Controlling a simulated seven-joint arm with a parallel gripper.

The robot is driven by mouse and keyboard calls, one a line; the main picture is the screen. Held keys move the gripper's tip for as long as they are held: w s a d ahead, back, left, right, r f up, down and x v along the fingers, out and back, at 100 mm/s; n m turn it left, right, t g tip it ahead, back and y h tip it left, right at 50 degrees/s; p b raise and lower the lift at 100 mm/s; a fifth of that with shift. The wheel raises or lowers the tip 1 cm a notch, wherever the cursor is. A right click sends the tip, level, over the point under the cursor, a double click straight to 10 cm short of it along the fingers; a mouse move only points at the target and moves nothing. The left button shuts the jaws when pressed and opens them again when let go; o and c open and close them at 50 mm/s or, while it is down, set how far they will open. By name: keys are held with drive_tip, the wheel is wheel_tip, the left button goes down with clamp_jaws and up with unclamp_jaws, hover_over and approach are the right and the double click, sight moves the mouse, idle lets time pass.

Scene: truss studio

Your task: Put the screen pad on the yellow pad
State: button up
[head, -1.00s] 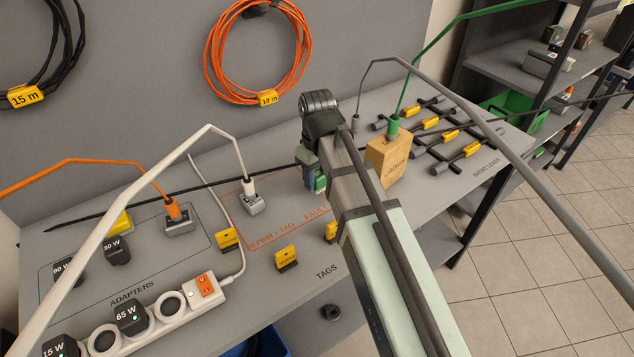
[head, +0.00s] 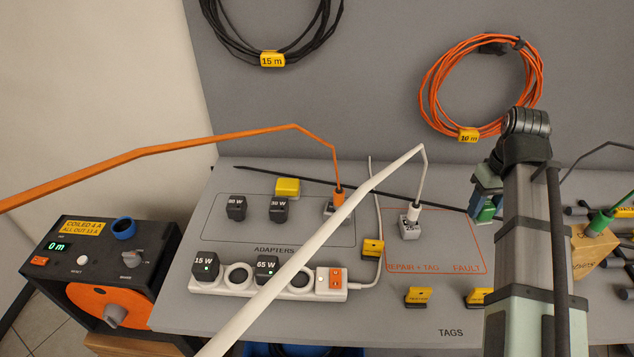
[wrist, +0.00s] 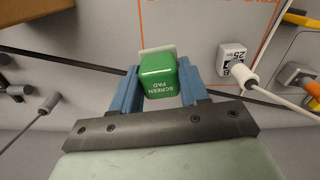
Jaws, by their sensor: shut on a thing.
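The green screen pad (wrist: 160,77), labelled "SCREEN PAD" and with a pale layer at its far side, is between the two blue fingers of my gripper (wrist: 158,86) in the wrist view. My gripper (head: 484,192) is shut on it. In the head view the screen pad (head: 487,212) is partly hidden by the fingers, over the bench right of the REPAIR + TAG / FAULT outline. The yellow pad (head: 287,187) lies at the back left of the bench, behind the 30 W adapter, well left of my gripper. Its top is bare.
A white lead (head: 422,165) and an orange lead (head: 225,136) rise from plugs between my gripper and the yellow pad. A power strip (head: 262,285) with adapters lies in front. Yellow tags (head: 418,297) stand along the bench. A cardboard-coloured block (head: 592,250) is at right.

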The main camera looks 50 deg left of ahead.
drive_tip(key=s+a+r+n, duration=0.1)
drive_tip(key=s+a+n, duration=0.1)
drive_tip(key=a, duration=1)
wheel_tip(320, 180, up, 2)
drive_tip(key=n, duration=0.5)
hover_over(287, 183)
drive_tip(key=shift+d+f, duration=0.1)
drive_tip(key=shift+f, duration=4.4)
drive_tip(key=shift+f, duration=0.1)
drive_tip(key=o, duration=1)
drive_tip(key=shift+o, duration=0.2)
wheel_tip(287, 183, up, 12)
